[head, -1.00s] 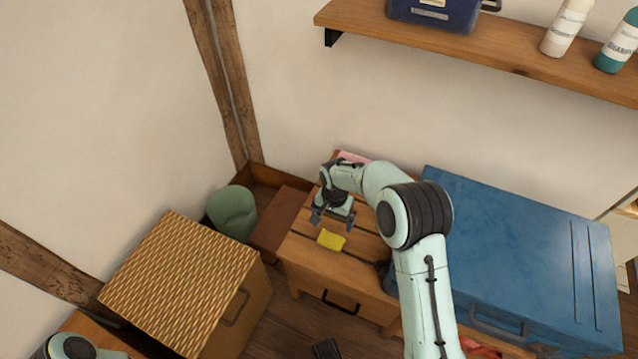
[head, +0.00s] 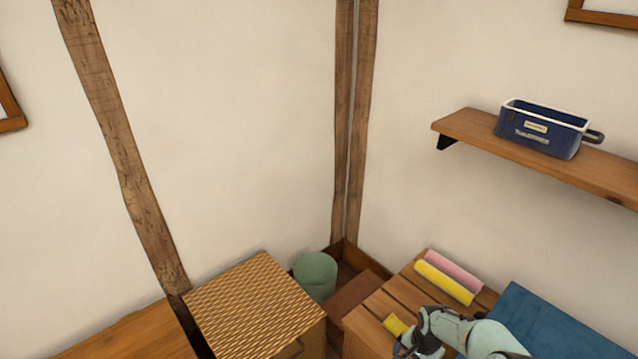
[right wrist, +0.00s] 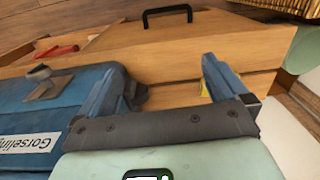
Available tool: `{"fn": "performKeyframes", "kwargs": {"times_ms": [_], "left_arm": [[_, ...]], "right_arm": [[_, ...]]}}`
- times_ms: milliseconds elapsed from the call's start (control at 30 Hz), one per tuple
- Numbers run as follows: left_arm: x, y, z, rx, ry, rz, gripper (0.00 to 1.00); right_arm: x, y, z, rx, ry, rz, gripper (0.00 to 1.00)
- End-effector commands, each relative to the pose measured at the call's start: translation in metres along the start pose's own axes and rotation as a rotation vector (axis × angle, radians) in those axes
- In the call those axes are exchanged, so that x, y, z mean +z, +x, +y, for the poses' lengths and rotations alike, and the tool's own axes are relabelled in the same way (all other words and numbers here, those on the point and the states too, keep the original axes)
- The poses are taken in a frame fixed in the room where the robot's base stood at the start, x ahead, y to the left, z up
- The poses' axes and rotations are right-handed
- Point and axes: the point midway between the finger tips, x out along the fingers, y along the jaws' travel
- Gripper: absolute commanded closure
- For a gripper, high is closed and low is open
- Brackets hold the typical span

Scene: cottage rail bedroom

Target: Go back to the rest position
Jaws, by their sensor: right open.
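My right gripper (head: 420,347) is at the bottom edge of the head view, over the slatted wooden chest and partly cut off. In the right wrist view its two fingers (right wrist: 165,85) stand wide apart with nothing between them. A small yellow block (head: 395,325) lies on the chest top beside the gripper, apart from it as far as I can see. A sliver of yellow (right wrist: 205,88) shows behind one finger in the wrist view. My left gripper is not in view.
The slatted wooden chest (head: 372,316) carries a yellow roll (head: 443,282) and a pink roll (head: 453,270). A blue chest (head: 545,318) stands right. A woven box (head: 255,300) and green bin (head: 315,275) stand left. A wall shelf (head: 470,130) holds a blue container (head: 543,130).

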Motion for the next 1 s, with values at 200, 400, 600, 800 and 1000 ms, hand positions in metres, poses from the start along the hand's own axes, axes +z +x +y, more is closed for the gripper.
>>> {"fn": "performKeyframes", "kwargs": {"times_ms": [200, 400, 600, 800, 1000], "left_arm": [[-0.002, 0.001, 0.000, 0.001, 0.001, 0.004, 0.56], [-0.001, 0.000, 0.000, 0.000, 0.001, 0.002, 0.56], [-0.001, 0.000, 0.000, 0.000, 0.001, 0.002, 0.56], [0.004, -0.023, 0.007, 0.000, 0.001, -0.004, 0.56], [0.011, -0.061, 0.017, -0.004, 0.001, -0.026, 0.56]], "right_arm": [[0.085, 0.097, 0.036, -0.067, -0.168, -0.114, 0.00], [0.184, 0.150, 0.081, -0.153, -0.304, -0.177, 0.00], [0.263, 0.159, 0.120, -0.202, -0.399, -0.195, 0.00], [0.294, 0.129, 0.137, -0.218, -0.451, -0.189, 0.00], [0.296, 0.089, 0.138, -0.209, -0.452, -0.210, 0.00]]}}
